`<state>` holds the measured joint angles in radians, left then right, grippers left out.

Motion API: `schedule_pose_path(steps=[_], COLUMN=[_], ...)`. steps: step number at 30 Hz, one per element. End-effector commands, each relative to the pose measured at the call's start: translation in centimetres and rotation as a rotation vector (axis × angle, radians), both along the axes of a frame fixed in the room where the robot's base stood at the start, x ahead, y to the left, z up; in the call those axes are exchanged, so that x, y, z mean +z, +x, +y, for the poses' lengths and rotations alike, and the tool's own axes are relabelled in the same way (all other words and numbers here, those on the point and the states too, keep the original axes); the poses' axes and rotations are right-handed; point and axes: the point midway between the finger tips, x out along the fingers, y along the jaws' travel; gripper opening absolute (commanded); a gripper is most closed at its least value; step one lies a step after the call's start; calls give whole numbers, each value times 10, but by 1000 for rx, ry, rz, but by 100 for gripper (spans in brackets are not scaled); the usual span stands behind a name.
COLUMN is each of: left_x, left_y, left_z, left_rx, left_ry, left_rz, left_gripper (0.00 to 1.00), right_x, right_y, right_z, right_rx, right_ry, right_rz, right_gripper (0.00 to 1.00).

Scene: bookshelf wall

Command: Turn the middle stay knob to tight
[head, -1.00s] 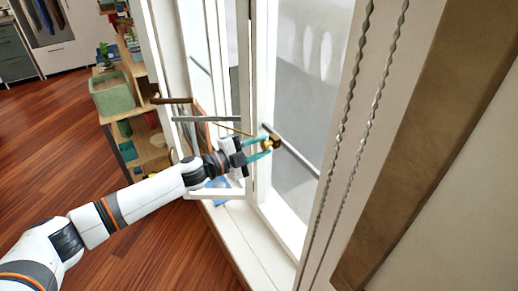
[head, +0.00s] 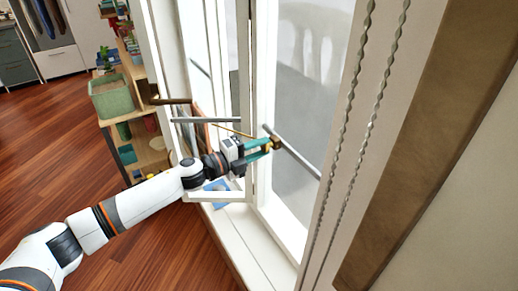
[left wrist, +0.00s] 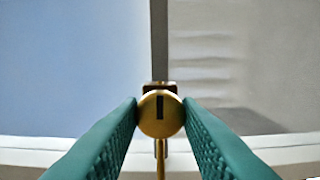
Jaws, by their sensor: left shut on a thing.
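The middle stay knob (left wrist: 160,113) is a round brass knob with a dark slot mark that stands upright. In the left wrist view it sits between the two green fingers of my left gripper (left wrist: 161,118), which are shut on its sides. A thin brass rod runs down below it. In the head view my left gripper (head: 262,147) is at the window, at the end of a grey bar, and the knob (head: 275,143) shows as a small brass spot at the fingertips. My right gripper is not in view.
The white window frame (head: 262,90) and its grey bars (head: 297,158) surround the gripper. A white sill (head: 240,235) runs below. A shelf with a green planter (head: 112,97) stands at the left. The wooden floor (head: 50,160) is clear.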

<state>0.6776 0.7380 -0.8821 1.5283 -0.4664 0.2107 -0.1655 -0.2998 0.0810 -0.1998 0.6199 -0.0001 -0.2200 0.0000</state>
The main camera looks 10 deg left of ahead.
Motion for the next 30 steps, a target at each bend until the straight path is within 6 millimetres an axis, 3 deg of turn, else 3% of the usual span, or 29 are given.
schedule_pose_path(steps=[9, 10, 14, 23, 30], left_x=[-1, -1, -1, -1, -5], left_y=[0, 0, 0, -1, -26], left_z=[0, 0, 0, 1, 26], left_rx=[-1, -1, -1, 0, 1], left_ry=[3, 3, 2, 1, 4], left_rz=[0, 0, 1, 1, 3], left_gripper=[8, 34, 52, 52, 52], right_x=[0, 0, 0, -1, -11], right_y=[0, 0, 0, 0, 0], right_z=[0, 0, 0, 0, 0], right_rx=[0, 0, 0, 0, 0], right_ry=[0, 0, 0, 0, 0], right_rz=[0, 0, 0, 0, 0], right_gripper=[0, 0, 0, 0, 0])
